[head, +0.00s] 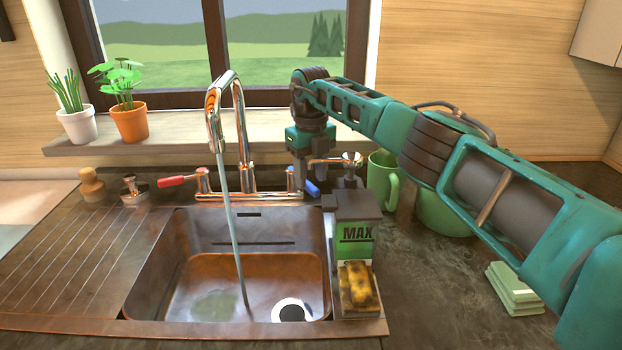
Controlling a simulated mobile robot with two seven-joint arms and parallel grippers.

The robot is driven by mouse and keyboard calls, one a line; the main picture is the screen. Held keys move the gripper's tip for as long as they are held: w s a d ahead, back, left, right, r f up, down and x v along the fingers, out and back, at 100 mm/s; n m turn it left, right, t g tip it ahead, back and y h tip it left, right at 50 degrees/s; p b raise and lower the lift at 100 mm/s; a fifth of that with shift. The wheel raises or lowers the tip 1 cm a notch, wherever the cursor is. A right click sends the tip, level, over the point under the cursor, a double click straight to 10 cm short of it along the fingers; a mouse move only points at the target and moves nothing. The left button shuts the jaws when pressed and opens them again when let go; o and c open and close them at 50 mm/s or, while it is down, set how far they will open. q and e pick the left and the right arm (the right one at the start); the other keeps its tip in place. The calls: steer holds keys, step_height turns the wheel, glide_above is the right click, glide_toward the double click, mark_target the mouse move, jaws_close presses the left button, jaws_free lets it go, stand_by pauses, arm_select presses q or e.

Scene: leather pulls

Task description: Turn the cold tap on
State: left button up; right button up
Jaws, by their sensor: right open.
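The copper bridge tap (242,180) stands behind the sink, with a tall curved spout. A grey-blue stream of water (233,235) runs from the spout into the basin. The red hot lever (172,181) points out to the left. The blue cold lever (312,188) is at the right end of the tap, pointing forward and to the right. My right gripper (306,172) is open and points down right at the blue lever; whether it touches the lever is hard to tell. My left gripper is out of view.
A soap dispenser (350,165) stands close right of my right gripper. A dark caddy with a green MAX box (356,238) and a sponge (358,286) sits right of the basin. A green mug (381,182) is behind. Potted plants (129,122) stand on the sill.

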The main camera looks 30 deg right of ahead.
mark_target(311, 185)
step_height(311, 185, up, 11)
stand_by(0.3)
stand_by(0.4)
